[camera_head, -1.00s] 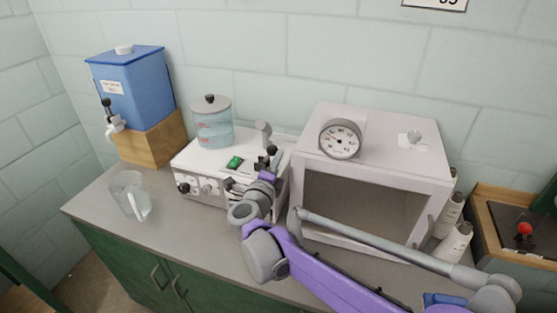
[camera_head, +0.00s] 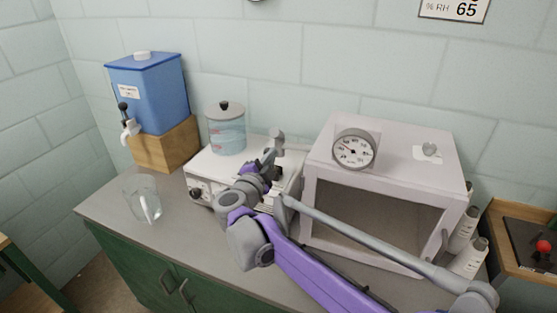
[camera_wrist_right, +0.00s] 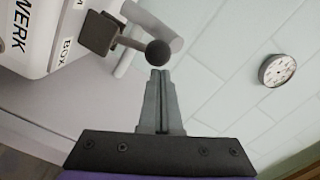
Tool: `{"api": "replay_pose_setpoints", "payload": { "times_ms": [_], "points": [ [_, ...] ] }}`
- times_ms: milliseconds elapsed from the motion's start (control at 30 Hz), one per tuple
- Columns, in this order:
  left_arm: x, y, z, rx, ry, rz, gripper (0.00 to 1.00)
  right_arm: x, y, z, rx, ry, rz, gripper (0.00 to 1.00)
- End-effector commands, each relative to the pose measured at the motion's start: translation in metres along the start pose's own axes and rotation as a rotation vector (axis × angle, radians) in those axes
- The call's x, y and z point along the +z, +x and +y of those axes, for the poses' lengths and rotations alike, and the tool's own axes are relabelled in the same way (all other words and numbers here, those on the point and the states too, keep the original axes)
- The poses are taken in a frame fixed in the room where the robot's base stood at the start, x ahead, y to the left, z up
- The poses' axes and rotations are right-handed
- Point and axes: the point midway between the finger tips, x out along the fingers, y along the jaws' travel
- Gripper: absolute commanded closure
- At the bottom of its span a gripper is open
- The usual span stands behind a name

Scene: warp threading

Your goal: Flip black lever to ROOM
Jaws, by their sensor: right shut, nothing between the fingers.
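The black lever shows in the right wrist view as a dark square block with a short rod ending in a black ball (camera_wrist_right: 158,53). It sticks out from the white machine's face, beside a label reading BOX. My right gripper (camera_wrist_right: 160,75) is shut and empty, its fingertips just short of the ball; I cannot tell whether they touch it. In the head view my right gripper (camera_head: 268,160) is over the front right of the white machine (camera_head: 203,166), and the arm hides much of the panel. No ROOM label is readable. My left gripper is not in view.
A grey pipe (camera_head: 277,138) rises behind the gripper. An open-fronted box (camera_head: 390,165) with a dial stands close on the right. A glass jug (camera_head: 142,198) and a blue tank (camera_head: 150,95) are left.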

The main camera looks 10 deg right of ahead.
Motion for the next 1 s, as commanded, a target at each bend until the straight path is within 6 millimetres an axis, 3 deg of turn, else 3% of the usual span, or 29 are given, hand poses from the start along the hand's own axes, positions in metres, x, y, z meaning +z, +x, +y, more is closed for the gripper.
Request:
{"api": "replay_pose_setpoints", "payload": {
  "times_ms": [200,1000],
  "points": [
    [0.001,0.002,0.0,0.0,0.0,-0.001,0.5,0.011,0.001,-0.005,0.008,-0.138,-0.002,1.0],
    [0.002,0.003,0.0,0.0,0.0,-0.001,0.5,0.02,0.001,-0.009,0.007,-0.129,0.0,1.0]
  ]
}}
